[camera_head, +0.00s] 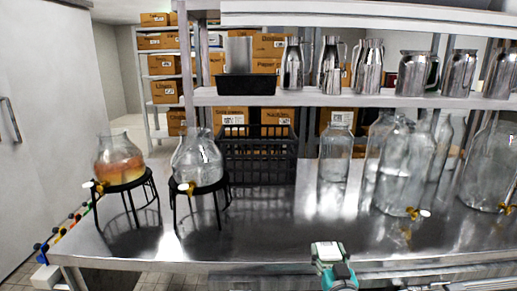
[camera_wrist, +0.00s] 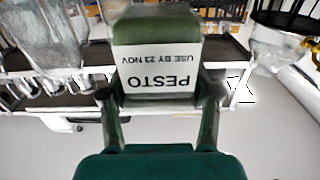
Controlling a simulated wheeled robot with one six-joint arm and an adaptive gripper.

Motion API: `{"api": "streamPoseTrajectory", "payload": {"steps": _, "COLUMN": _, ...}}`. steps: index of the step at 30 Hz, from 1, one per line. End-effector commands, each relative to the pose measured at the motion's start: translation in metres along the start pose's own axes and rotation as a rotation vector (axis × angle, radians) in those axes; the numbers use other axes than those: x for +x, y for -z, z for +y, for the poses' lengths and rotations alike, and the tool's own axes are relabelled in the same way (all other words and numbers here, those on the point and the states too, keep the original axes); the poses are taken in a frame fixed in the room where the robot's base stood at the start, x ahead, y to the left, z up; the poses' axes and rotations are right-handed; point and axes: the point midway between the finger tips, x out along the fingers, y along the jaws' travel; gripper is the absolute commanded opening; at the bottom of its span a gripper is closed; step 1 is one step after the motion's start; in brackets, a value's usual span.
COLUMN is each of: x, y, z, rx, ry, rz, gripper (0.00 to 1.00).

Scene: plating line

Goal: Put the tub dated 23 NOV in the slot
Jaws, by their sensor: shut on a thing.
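The tub (camera_wrist: 155,27) is green with a white label reading "PESTO USE BY 23 NOV", upside down in the wrist view. My gripper (camera_wrist: 160,94) is shut on this tub, with one finger on each side of it. In the head view, my gripper (camera_head: 334,266) is at the bottom, right of centre, by the front edge of the steel table. The tub's pale top (camera_head: 326,249) shows just beyond it. No slot can be made out in either view.
The steel table (camera_head: 270,235) holds glass dispensers on black stands (camera_head: 200,187) at left, a black crate (camera_head: 258,160) at the back and several glass vessels (camera_head: 398,180) at right. A shelf (camera_head: 300,97) with metal jugs hangs above. The table's front middle is clear.

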Motion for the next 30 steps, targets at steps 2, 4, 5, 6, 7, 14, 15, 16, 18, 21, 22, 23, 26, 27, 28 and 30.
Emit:
{"api": "streamPoseTrajectory", "payload": {"steps": 2, "x": 0.001, "y": -0.017, "z": 0.000, "rx": 0.000, "ry": 0.000, "rz": -0.004, "gripper": 0.20}}
{"api": "streamPoseTrajectory", "payload": {"steps": 4, "x": 0.001, "y": -0.032, "z": 0.000, "rx": 0.000, "ry": -0.001, "rz": -0.006, "gripper": 0.20}}
{"api": "streamPoseTrajectory", "payload": {"steps": 5, "x": 0.001, "y": -0.038, "z": 0.000, "rx": 0.000, "ry": -0.001, "rz": -0.004, "gripper": 0.20}}
{"api": "streamPoseTrajectory", "payload": {"steps": 6, "x": 0.001, "y": -0.048, "z": 0.000, "rx": 0.001, "ry": -0.001, "rz": -0.006, "gripper": 0.20}}
{"api": "streamPoseTrajectory", "payload": {"steps": 7, "x": 0.000, "y": -0.056, "z": 0.000, "rx": 0.001, "ry": -0.001, "rz": -0.006, "gripper": 0.20}}
{"api": "streamPoseTrajectory", "payload": {"steps": 14, "x": -0.012, "y": -0.138, "z": 0.000, "rx": 0.001, "ry": -0.003, "rz": -0.011, "gripper": 0.20}}
{"api": "streamPoseTrajectory", "payload": {"steps": 15, "x": -0.018, "y": -0.158, "z": 0.000, "rx": 0.001, "ry": -0.004, "rz": -0.012, "gripper": 0.20}}
{"api": "streamPoseTrajectory", "payload": {"steps": 16, "x": -0.022, "y": -0.172, "z": 0.000, "rx": 0.001, "ry": -0.004, "rz": -0.011, "gripper": 0.20}}
{"api": "streamPoseTrajectory", "payload": {"steps": 18, "x": -0.035, "y": -0.206, "z": 0.000, "rx": 0.001, "ry": -0.005, "rz": -0.012, "gripper": 0.20}}
{"api": "streamPoseTrajectory", "payload": {"steps": 21, "x": -0.058, "y": -0.252, "z": 0.000, "rx": 0.000, "ry": -0.005, "rz": -0.012, "gripper": 0.20}}
{"api": "streamPoseTrajectory", "payload": {"steps": 22, "x": -0.065, "y": -0.265, "z": 0.000, "rx": 0.000, "ry": -0.005, "rz": -0.012, "gripper": 0.20}}
{"api": "streamPoseTrajectory", "payload": {"steps": 23, "x": -0.073, "y": -0.278, "z": 0.000, "rx": 0.000, "ry": -0.005, "rz": -0.012, "gripper": 0.20}}
{"api": "streamPoseTrajectory", "payload": {"steps": 26, "x": -0.099, "y": -0.316, "z": 0.000, "rx": 0.000, "ry": -0.005, "rz": -0.009, "gripper": 0.20}}
{"api": "streamPoseTrajectory", "payload": {"steps": 27, "x": -0.109, "y": -0.328, "z": 0.000, "rx": 0.000, "ry": -0.005, "rz": -0.008, "gripper": 0.20}}
{"api": "streamPoseTrajectory", "payload": {"steps": 28, "x": -0.117, "y": -0.338, "z": 0.000, "rx": 0.000, "ry": -0.005, "rz": -0.008, "gripper": 0.20}}
{"api": "streamPoseTrajectory", "payload": {"steps": 30, "x": -0.132, "y": -0.354, "z": 0.000, "rx": -0.001, "ry": -0.005, "rz": -0.007, "gripper": 0.20}}
